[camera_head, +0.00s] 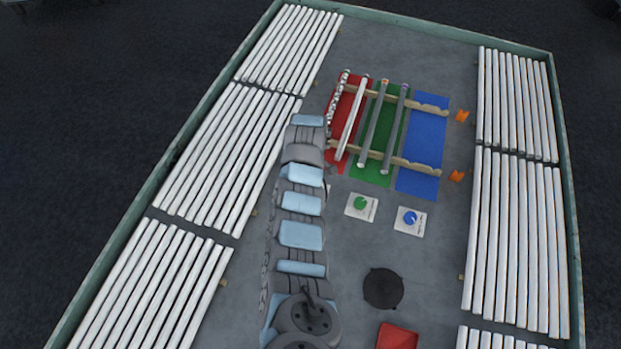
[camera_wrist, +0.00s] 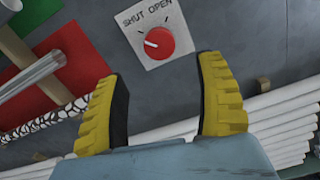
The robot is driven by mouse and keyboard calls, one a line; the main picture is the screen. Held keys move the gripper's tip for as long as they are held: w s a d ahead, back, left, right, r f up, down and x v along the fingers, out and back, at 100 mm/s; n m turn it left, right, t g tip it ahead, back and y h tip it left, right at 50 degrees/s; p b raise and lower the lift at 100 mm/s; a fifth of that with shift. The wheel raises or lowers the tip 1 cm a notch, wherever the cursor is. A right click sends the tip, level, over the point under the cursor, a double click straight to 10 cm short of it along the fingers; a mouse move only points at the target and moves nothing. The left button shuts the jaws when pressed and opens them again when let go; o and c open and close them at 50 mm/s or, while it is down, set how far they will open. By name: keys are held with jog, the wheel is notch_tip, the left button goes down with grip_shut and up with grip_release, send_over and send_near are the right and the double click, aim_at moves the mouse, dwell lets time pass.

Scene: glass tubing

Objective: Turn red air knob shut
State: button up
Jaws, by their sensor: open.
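The red knob (camera_wrist: 159,43) sits on a white plate (camera_wrist: 180,22) printed "SHUT OPEN" in the wrist view. A small white mark on the knob points toward the left of the picture. My gripper (camera_wrist: 161,70) is open, its two yellow fingers spread to the lower left and lower right of the knob. Nothing is between the fingers, and they look apart from the knob. In the head view my arm covers the red knob, and I cannot make out my gripper there.
Green (camera_head: 360,204) and blue (camera_head: 408,219) knobs stand on plates right of my arm. Glass tubes lie on a wooden rack (camera_head: 427,103) over red, green and blue mats. Rows of white tubes line both sides. A dark disc (camera_head: 383,288) and red tray (camera_head: 397,337) lie nearer.

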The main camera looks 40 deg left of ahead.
jog(key=shift+d+r, duration=0.1)
jog(key=shift+r, duration=1.9)
